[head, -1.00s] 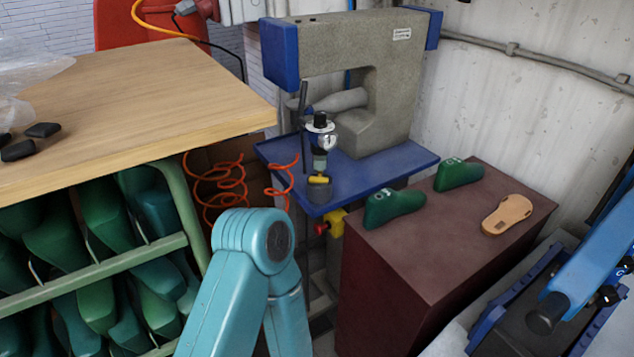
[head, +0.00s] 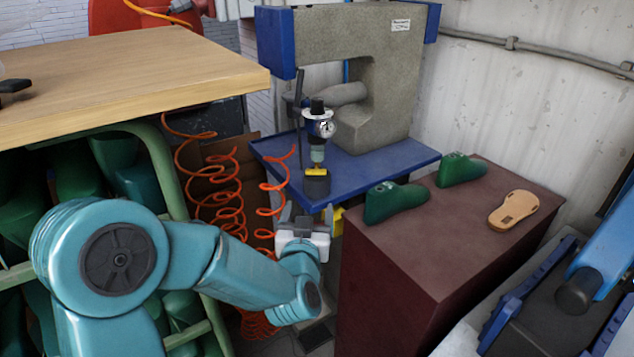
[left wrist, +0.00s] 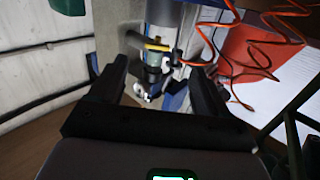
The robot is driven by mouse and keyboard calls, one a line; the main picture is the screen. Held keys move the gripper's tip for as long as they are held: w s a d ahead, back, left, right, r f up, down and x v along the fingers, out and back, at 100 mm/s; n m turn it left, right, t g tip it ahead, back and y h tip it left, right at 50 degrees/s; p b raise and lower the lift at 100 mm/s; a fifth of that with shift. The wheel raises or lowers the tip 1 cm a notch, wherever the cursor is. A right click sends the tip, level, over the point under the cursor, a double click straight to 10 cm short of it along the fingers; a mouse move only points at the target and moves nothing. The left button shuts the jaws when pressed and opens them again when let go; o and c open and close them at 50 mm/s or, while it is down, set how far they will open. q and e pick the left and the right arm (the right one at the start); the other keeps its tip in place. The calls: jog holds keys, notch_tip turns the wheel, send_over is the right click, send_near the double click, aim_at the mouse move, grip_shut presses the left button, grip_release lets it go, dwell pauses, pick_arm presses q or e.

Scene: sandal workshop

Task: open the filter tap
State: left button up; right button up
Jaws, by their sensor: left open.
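The filter unit (head: 319,128), with a black knob, a round gauge and a clear bowl, stands at the front of the blue press table. Its small yellow tap (head: 316,171) is below the bowl, above a dark grey cup-like part (head: 316,186). My left gripper (head: 306,213) is open and empty, just below and a little left of the tap, fingers pointing up. In the left wrist view the yellow tap (left wrist: 156,46) lies ahead between the open fingers (left wrist: 158,72), apart from them. My right gripper is not in view.
Orange coiled hoses (head: 228,190) hang left of my gripper. The grey press (head: 345,50) stands behind the filter. A brown cabinet (head: 430,245) with green lasts and a sandal sole (head: 512,209) is on the right. A wooden bench (head: 130,75) is at left.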

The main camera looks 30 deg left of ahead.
aim_at(316, 171)
pick_arm(q)
jog(key=x, duration=0.5)
jog(key=r+p+x, duration=0.1)
jog(key=x, duration=0.4)
jog(key=p+x, duration=0.1)
jog(key=x, duration=0.5)
jog(key=shift+w+r, duration=0.1)
jog(key=shift+r, duration=0.05)
jog(key=shift+c, duration=0.3)
